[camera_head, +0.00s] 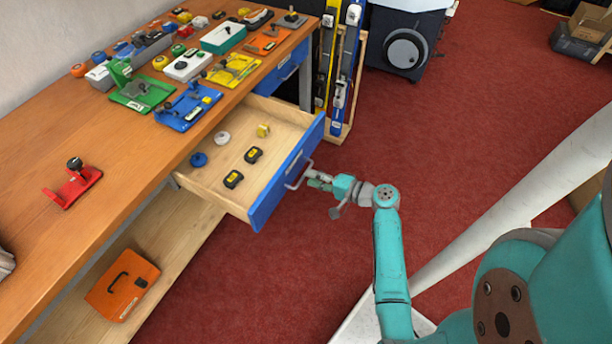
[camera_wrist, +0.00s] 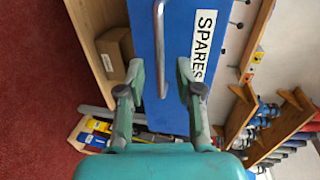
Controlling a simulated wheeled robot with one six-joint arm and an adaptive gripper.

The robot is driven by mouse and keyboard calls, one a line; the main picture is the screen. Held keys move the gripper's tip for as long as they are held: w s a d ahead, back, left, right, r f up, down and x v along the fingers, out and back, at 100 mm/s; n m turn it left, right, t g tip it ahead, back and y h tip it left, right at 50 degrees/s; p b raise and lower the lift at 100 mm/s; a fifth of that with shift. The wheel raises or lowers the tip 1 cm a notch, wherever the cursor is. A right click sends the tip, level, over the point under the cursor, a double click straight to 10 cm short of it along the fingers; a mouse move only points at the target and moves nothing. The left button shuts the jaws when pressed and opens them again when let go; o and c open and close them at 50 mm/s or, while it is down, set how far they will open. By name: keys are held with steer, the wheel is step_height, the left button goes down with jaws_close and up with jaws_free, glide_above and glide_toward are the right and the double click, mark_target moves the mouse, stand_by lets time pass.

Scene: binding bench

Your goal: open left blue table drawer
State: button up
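The left blue drawer (camera_head: 283,180) is pulled well out of the wooden workbench. In the wrist view its blue front (camera_wrist: 180,115) carries a SPARES label (camera_wrist: 204,45) and a metal bar handle (camera_wrist: 160,45). In the head view the handle (camera_head: 297,180) is partly hidden by my gripper (camera_head: 317,181). My gripper, also in the wrist view (camera_wrist: 161,82), is open, with a finger on each side of the handle. The fingers stand apart from the bar, and I see no grip on it.
The drawer holds small tape measures (camera_head: 233,179) and round items (camera_head: 198,159). A second blue drawer (camera_head: 284,72) to the right is shut. An orange case (camera_head: 122,285) lies on the lower shelf. Red floor is clear before the bench.

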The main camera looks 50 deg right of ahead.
steer(key=shift+v, duration=1.85)
steer(key=shift+f, duration=0.1)
steer(key=s+a+f+n+g+h, duration=0.1)
steer(key=s+a+f, duration=0.15)
steer(key=a, duration=0.35)
steer(key=s+a+f+g+h, duration=0.1)
steer(key=a+f+g, duration=0.1)
steer(key=a+f, duration=0.25)
steer(key=s+a+n+g+h, duration=0.1)
steer(key=s+a+n+h, duration=0.15)
steer(key=s+a, duration=0.65)
steer(key=s+a+r+n+t, duration=0.1)
steer(key=s+a+r+n, duration=0.2)
steer(key=s+r+n, duration=0.3)
steer(key=s+a+r+n+t+y, duration=0.1)
steer(key=s+r+n, duration=0.5)
steer(key=r, duration=0.9)
steer(key=shift+s+a+r+t, duration=0.2)
steer(key=shift+s+a+t, duration=0.6)
steer(key=shift+s+a, duration=0.25)
